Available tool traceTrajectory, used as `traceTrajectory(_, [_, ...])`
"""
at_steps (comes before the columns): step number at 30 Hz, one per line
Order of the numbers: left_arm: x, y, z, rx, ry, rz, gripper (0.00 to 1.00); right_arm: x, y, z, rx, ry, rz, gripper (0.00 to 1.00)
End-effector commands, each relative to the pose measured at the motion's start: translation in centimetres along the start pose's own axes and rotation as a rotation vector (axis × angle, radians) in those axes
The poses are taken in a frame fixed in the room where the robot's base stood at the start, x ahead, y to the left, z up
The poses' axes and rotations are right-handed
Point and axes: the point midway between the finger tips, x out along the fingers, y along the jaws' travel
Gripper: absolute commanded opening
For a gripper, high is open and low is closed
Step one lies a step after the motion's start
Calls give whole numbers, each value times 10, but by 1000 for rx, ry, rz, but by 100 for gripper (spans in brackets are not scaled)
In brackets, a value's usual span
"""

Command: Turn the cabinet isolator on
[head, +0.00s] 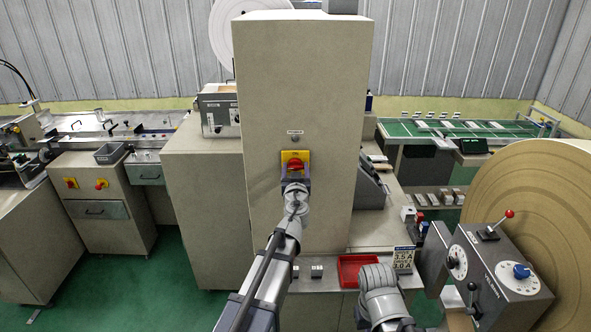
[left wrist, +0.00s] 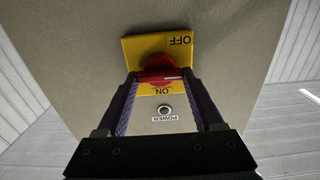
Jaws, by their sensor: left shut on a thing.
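The cabinet isolator is a red rotary knob (head: 295,164) on a yellow plate (head: 286,156) on the front of the tall beige cabinet (head: 303,60). In the left wrist view, the red knob (left wrist: 157,66) sits between my fingers, and the yellow plate (left wrist: 130,50) shows OFF and ON upside down. A white mark on the knob lies roughly sideways, toward the right. My left gripper (left wrist: 159,78) is shut on the knob. A round POWER lamp (left wrist: 164,111) looks pale. My right gripper is not seen; only part of that arm shows at lower right.
A grey control box (head: 495,265) with a red-tipped lever and a large brown roll (head: 545,190) stand at right. A red tray (head: 358,270) lies on the low bench below the cabinet. Green floor (head: 110,290) is open at left.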

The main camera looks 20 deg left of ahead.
Motion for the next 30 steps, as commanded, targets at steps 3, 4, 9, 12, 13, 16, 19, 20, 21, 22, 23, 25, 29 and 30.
traceTrajectory(3, [0, 0, 0, 18, 0, 0, 13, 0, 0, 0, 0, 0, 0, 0])
traceTrajectory(4, [0, 0, 0, 27, 0, 0, 13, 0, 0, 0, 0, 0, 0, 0])
traceTrajectory(9, [0, 1, 0, 114, 1, 0, 13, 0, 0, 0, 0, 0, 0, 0])
traceTrajectory(12, [0, 1, 0, 192, 1, 0, 13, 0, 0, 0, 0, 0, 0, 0])
traceTrajectory(13, [0, 1, 0, 218, 1, 0, 13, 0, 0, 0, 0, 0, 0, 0])
traceTrajectory(16, [0, 2, 0, 312, 1, 0, 13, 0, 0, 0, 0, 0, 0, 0])
traceTrajectory(19, [0, 2, 0, 408, 1, 0, 13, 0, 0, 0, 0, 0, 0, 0])
traceTrajectory(20, [0, 2, 0, 436, 1, 0, 13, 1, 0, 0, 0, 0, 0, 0])
traceTrajectory(21, [0, 2, 0, 474, 1, 0, 13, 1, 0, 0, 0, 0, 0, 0])
traceTrajectory(22, [0, 2, 0, 503, 1, 0, 13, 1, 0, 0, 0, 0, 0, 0])
traceTrajectory(23, [0, 2, 1, 531, 1, 0, 13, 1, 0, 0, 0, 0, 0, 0])
traceTrajectory(25, [0, 3, 1, 597, 1, 0, 13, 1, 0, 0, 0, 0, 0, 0])
traceTrajectory(29, [0, 3, 1, 721, 1, 0, 13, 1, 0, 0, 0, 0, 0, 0])
traceTrajectory(30, [0, 3, 1, 759, 1, 0, 13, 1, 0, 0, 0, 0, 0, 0])
